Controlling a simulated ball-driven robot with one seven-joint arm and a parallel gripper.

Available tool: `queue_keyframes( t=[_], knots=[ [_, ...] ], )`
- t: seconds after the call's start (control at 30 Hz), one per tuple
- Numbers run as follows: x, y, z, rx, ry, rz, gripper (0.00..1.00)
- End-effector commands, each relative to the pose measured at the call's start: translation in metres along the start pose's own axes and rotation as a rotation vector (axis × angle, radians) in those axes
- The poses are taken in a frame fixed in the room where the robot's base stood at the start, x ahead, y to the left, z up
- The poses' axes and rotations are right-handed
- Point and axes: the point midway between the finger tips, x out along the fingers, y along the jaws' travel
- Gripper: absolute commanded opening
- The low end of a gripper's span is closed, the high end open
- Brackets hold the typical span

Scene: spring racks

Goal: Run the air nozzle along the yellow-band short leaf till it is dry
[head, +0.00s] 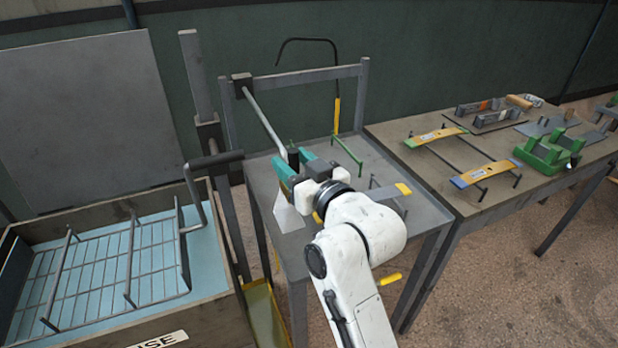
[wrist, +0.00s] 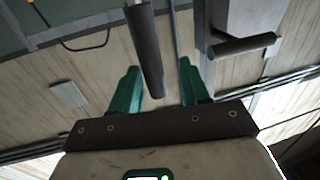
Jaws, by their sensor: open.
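My gripper (head: 291,170), with teal fingers, is open at the left part of the small grey table. A dark cylindrical grip (head: 293,157) at the end of a grey rod stands between the fingers; the wrist view shows this grip (wrist: 146,55) between them, with gaps at both sides. A grey short leaf with a yellow band (head: 403,189) lies at the right of the small table, partly hidden by my arm. A hooked black tube with a yellow grip (head: 337,113) stands at the back of that table; I take it for the air nozzle, but cannot be sure.
A rinse tank (head: 120,318) with a wire rack stands at left, with a black lever handle (head: 215,159) at its post. The right table (head: 480,205) holds two coloured-band leaves on pins, green clamps (head: 552,150) and blocks. Several uprights stand behind the small table.

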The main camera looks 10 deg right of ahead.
Motion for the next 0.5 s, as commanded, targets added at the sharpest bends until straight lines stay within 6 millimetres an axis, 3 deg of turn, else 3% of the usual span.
queue_keyframes(
  t=[0.3,0.5],
  knots=[
    [-0.059,-0.001,0.004,0.001,-0.001,-0.001,0.46],
    [-0.086,-0.002,0.003,0.001,-0.002,-0.003,0.46]
  ],
)
